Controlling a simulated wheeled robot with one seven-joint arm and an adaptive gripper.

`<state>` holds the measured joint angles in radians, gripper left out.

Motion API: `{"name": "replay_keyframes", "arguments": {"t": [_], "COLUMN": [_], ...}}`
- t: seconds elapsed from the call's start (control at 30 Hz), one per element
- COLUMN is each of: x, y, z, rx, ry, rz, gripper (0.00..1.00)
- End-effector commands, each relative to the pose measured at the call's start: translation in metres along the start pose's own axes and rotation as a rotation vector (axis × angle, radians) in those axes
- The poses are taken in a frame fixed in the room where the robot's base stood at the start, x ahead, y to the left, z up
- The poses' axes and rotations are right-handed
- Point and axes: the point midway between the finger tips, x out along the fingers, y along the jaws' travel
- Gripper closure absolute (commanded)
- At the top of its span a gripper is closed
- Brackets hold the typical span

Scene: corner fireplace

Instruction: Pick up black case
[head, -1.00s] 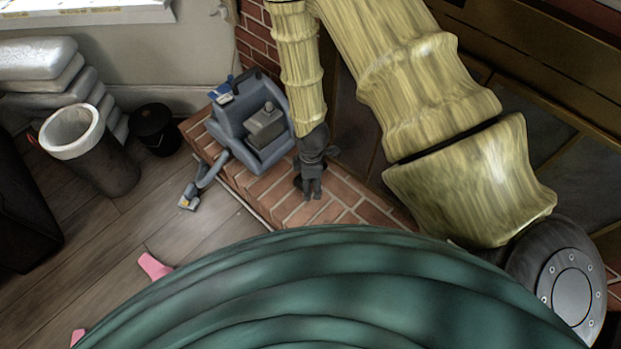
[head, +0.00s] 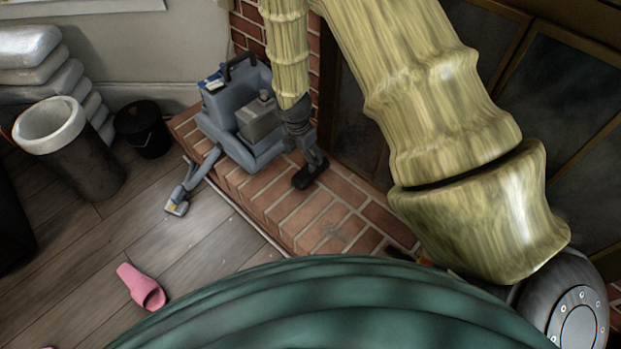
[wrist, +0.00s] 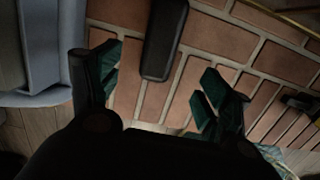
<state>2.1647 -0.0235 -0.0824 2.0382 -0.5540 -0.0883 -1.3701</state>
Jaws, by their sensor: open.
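The black case (wrist: 166,38) is a long, narrow, dark block with rounded ends. It lies flat on the brick hearth in the wrist view, and its near end shows between my two spread fingers. My gripper (wrist: 160,88) is open and holds nothing. In the head view my gripper (head: 312,158) points down at the hearth, close over the case (head: 309,173). The gripper partly hides the case there, and I cannot tell whether they touch.
A blue-grey carpet cleaner (head: 222,115) stands on the hearth left of my gripper, with its hose head (head: 177,207) on the floor.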

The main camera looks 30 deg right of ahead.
Motion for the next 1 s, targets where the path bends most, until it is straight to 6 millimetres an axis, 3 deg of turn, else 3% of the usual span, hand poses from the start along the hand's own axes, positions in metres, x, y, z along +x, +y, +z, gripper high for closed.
{"name": "replay_keyframes", "arguments": {"t": [0.27,0.6,1.0], "x": [0.010,0.053,0.083], "y": [0.005,0.004,0.002], "z": [0.004,0.005,0.011], "rx": [-0.039,-0.038,-0.036], "ry": [-0.012,-0.011,-0.012], "rz": [-0.002,-0.002,-0.001], "gripper": [0.21,0.21,0.21]}}
